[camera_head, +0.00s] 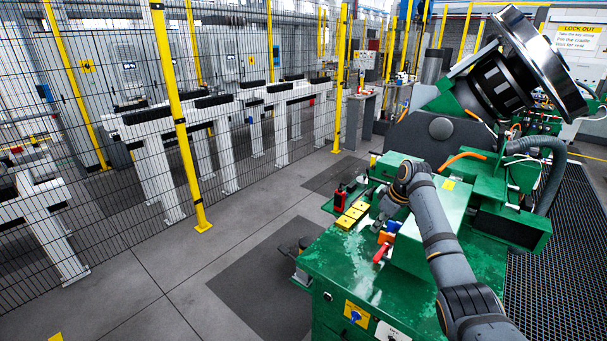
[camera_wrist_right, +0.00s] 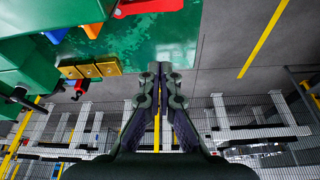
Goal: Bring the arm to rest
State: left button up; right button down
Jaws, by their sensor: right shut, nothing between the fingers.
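My right arm (camera_head: 440,230) reaches in from the lower right over the green machine (camera_head: 340,260). My right gripper (camera_head: 382,212) is at the far end of the arm, beside the yellow blocks and above the machine's bench top. In the right wrist view the gripper (camera_wrist_right: 160,75) has its two dark fingers together with nothing between them. Beyond the fingertips lie the green bench top and the grey floor. My left gripper is not in view.
A red lever (camera_head: 381,252) and yellow blocks (camera_head: 351,216) sit close to the gripper. A large metal rail wheel (camera_head: 540,65) is mounted at the upper right. A mesh fence with yellow posts (camera_head: 180,120) stands at left. The floor (camera_head: 190,270) between is clear.

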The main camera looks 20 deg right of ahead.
jog(key=s+a+f+m+h, duration=0.1)
jog(key=s+a+f, duration=0.4)
jog(key=s+f, duration=0.25)
jog(key=s+a+f+h, duration=0.1)
jog(key=s+a+f, duration=0.45)
jog(key=f, duration=0.25)
jog(key=s+a+r+m, duration=0.1)
jog(key=s+a+m, duration=0.15)
jog(key=s, duration=0.85)
jog(key=s+a+m, duration=0.2)
jog(key=s+a, duration=0.1)
jog(key=s, duration=0.7)
notch_tip(320, 180, down, 26)
jog(key=s+d+g+b, duration=0.1)
jog(key=s+d+b, duration=0.1)
jog(key=d, duration=0.1)
jog(key=s+d+f+g, duration=0.1)
jog(key=s+f, duration=1.7)
jog(key=f, duration=0.1)
jog(key=shift+s+h+b, duration=0.3)
jog(key=shift+s+b, duration=0.05)
jog(key=shift+b, duration=0.1)
